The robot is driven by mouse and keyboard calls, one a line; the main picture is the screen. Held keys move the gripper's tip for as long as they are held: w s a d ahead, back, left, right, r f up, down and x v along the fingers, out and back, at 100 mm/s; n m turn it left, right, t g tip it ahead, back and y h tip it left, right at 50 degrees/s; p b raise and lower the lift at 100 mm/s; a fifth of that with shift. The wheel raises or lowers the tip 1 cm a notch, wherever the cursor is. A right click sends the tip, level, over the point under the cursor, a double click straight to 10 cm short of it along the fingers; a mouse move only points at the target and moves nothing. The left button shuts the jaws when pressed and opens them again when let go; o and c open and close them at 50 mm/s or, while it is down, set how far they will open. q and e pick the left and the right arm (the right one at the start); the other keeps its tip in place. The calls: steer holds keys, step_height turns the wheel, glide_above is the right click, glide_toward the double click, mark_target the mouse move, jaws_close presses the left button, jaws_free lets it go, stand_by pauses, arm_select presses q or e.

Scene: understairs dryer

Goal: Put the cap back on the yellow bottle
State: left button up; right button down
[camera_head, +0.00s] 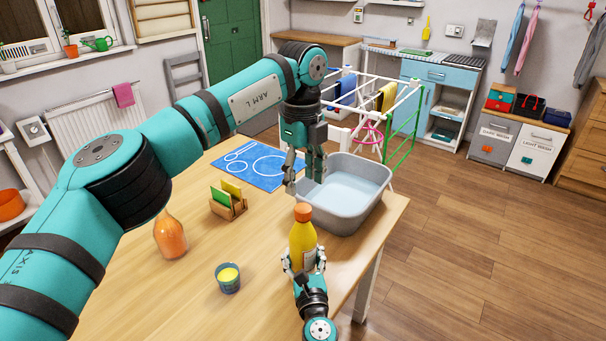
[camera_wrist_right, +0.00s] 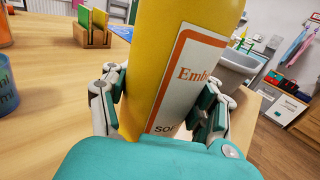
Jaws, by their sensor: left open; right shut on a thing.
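The yellow bottle (camera_head: 302,240) stands upright near the front right of the wooden table, with a white and orange label facing right. An orange cap (camera_head: 303,212) sits on its top; I cannot tell how tightly it is seated. My right gripper (camera_head: 304,262) is shut around the lower body of the bottle. In the right wrist view, its fingers press on both sides of the yellow bottle (camera_wrist_right: 175,60), whose top is out of frame. My left gripper (camera_head: 307,182) is open and empty, pointing down just above the cap, apart from it.
A grey basin (camera_head: 374,205) stands close behind and right of the bottle. A blue cup (camera_head: 228,284), an orange bottle (camera_head: 171,240) and a wooden holder (camera_head: 239,208) with sponges stand to the left. A blue mat (camera_head: 262,178) lies behind. The table's front left is clear.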

mark_target(303, 208)
arm_select(q)
steer(key=n, duration=0.6)
steer(key=shift+s+r, duration=0.1)
steer(key=shift+r, duration=0.15)
steer(key=shift+f, duration=4.05)
